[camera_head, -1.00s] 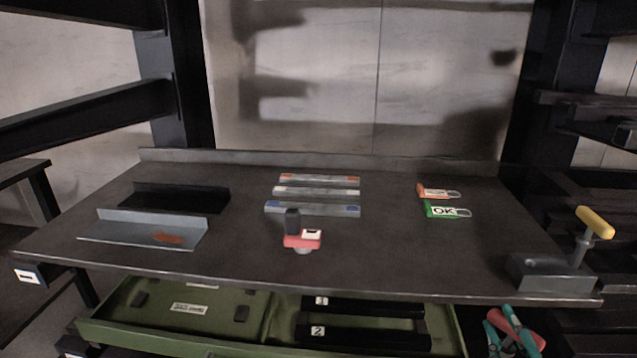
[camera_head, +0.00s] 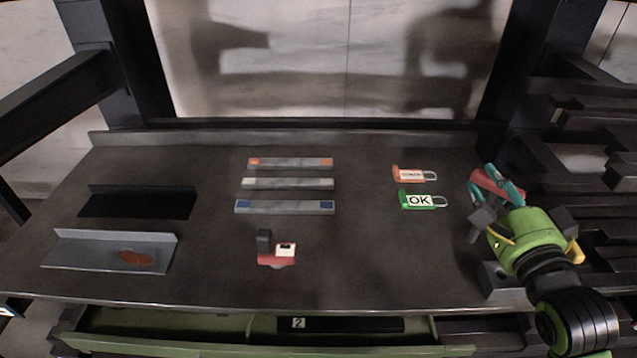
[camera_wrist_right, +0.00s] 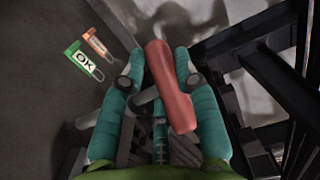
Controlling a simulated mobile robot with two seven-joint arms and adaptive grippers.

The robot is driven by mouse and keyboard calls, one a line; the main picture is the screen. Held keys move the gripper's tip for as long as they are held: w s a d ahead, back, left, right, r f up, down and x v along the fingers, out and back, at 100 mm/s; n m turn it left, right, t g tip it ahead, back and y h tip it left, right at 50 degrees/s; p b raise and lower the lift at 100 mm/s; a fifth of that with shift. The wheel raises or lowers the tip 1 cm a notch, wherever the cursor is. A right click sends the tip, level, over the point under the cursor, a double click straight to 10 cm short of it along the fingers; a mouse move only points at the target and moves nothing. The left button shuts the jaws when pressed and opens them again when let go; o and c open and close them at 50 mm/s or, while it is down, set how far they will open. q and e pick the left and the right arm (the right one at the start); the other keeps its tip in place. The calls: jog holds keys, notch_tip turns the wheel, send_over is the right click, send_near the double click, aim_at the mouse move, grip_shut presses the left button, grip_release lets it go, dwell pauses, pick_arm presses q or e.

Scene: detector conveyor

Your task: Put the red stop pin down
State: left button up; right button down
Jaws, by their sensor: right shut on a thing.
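The red stop pin (camera_head: 488,181) is in my right gripper (camera_head: 497,186) at the right side of the bench, in the head view. In the right wrist view its red grip (camera_wrist_right: 168,85) lies between the teal fingers of the right gripper (camera_wrist_right: 160,82). A grey shaft-like part shows beside the red grip, partly hidden by the fingers. The gripper is shut on the pin and appears to be above the bench's right edge area; I cannot tell the exact height. My left gripper is in neither view.
The dark bench (camera_head: 365,260) has free room right of centre. A green OK tag (camera_head: 418,200) and an orange tag (camera_head: 408,174) lie left of the gripper. A grey block (camera_head: 495,282) sits below it. A red block with a black knob (camera_head: 277,255) and several bars lie further left.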

jog(key=w+a+f, duration=0.8)
jog(key=f, duration=0.3)
jog(key=shift+p, duration=0.3)
jog(key=c, duration=1.3)
grip_release()
jog(key=shift+f, duration=0.2)
jog(key=o, duration=0.4)
